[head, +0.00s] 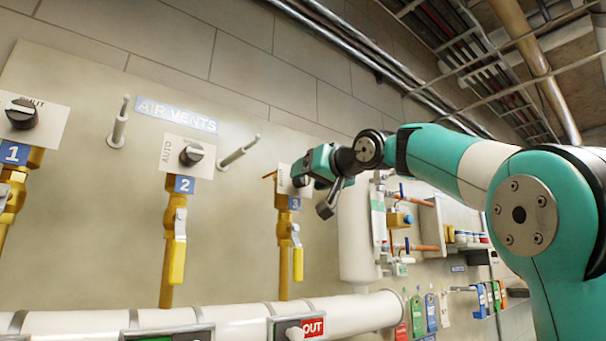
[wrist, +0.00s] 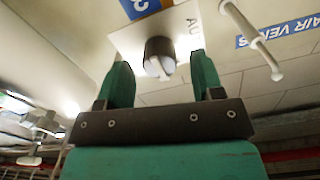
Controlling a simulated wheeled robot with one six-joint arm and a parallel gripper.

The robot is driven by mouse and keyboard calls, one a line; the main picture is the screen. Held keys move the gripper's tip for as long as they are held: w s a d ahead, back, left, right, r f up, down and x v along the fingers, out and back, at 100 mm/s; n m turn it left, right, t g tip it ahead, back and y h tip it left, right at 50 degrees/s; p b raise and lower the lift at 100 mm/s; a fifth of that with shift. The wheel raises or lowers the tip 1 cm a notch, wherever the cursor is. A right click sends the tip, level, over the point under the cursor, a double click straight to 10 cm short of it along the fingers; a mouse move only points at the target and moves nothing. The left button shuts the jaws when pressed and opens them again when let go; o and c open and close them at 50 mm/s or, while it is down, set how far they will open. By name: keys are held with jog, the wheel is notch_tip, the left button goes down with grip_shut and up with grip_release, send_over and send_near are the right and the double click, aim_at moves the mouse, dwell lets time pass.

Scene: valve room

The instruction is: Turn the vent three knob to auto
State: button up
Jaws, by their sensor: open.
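The vent three knob is a dark round knob on a white plate (head: 284,178), above a blue tag marked 3 (head: 295,203). In the head view my gripper mostly hides this knob. In the wrist view the knob (wrist: 160,58) shows between the two green fingers, with part of the AUTO lettering (wrist: 194,27) to its right. My gripper (head: 308,170) is open at the plate; its fingers in the wrist view (wrist: 161,72) stand on either side of the knob with gaps. I cannot tell whether they touch it or where its pointer faces.
Knobs one (head: 21,114) and two (head: 191,154) are on plates to the left. White pegs (head: 240,150) stick out of the wall near the AIR VENTS sign (head: 176,112). Yellow-handled valves (head: 177,258) hang below, above a white pipe (head: 240,315). A white cylinder (head: 356,235) stands right of knob three.

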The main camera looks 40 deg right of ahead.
jog(key=shift+w, duration=1.3)
jog(key=c, duration=0.9)
